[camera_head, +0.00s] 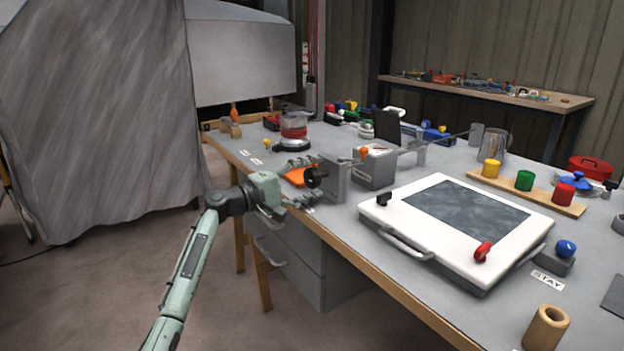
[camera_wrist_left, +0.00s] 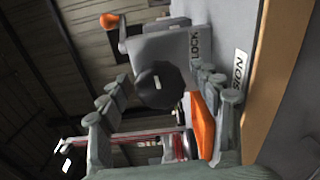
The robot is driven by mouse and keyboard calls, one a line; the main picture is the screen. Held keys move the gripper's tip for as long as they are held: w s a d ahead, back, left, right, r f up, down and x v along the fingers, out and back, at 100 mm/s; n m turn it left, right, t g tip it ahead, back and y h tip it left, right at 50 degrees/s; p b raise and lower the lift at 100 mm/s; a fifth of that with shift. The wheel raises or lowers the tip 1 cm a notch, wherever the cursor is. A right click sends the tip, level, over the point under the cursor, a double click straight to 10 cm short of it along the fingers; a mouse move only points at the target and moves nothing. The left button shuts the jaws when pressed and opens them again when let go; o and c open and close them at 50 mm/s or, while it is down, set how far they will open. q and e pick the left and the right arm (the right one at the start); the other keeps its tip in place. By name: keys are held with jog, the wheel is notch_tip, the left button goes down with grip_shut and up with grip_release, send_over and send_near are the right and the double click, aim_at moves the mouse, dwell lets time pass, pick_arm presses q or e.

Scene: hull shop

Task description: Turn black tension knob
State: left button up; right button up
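The black tension knob (camera_head: 316,177) sits on the left face of a grey upright block (camera_head: 336,180) near the bench's left edge. In the left wrist view the round knob (camera_wrist_left: 160,85) faces the camera, with a small pale mark at its middle. My left gripper (camera_head: 302,182) is open, its fingers spread on either side of the knob. In the left wrist view the fingertips (camera_wrist_left: 163,82) flank the knob, with gaps visible on both sides. I cannot tell how deep the knob sits between them. My right gripper is not in view.
An orange piece (camera_head: 296,177) lies on the bench beside my left fingers. An orange-tipped crank (camera_head: 363,153) is behind the block. A white framed panel (camera_head: 400,215) with a handle lies to the right. Floor left of the bench is open.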

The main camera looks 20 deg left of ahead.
pick_arm(q)
jog(key=v, duration=1.2)
jog(key=x, duration=1.2)
jog(key=shift+d, duration=0.1)
